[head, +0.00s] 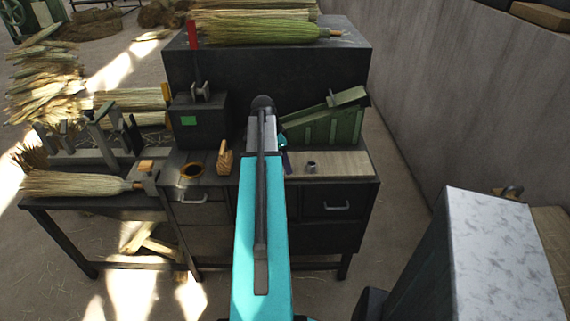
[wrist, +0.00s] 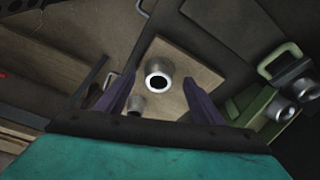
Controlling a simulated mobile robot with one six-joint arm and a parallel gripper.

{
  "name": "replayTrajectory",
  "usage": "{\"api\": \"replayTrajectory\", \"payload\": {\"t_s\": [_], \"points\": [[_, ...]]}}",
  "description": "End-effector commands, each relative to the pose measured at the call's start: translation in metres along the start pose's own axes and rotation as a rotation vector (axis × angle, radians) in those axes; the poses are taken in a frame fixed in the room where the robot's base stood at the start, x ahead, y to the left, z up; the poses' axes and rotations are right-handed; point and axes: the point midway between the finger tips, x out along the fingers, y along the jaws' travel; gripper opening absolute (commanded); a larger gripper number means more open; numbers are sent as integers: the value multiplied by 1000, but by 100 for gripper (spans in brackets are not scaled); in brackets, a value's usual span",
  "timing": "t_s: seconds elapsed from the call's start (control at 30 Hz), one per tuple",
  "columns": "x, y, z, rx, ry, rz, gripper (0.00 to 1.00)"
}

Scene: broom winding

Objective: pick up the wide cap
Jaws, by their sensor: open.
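A smaller, narrower grey cap (wrist: 136,106) stands close by, near the left finger. My gripper (wrist: 158,84) is open above the board, its two purple fingers on either side of the wider cap, with nothing between them held. In the head view one grey cap (head: 311,166) shows on the board, right of my arm; I cannot tell which of the two it is. My arm hides most of the gripper there.
The caps stand on a pale wooden board (head: 340,165) on the dark workbench. A green slanted rack (head: 326,124) is close behind; the wrist view shows metal pieces (wrist: 295,105) in it.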

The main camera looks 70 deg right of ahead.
Motion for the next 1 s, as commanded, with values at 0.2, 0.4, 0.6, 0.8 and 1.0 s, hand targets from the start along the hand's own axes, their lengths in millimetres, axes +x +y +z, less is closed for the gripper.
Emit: {"api": "replayTrajectory", "payload": {"t_s": [0.2, 0.4, 0.6, 0.8, 1.0], "points": [[2, 0, 0, 0, 0, -1, 62], [2, 0, 1, -1, 0, -1, 62], [2, 0, 1, -1, 0, -1, 62], [2, 0, 1, -1, 0, -1, 30], [2, -1, 1, -2, 0, -1, 18]]}}
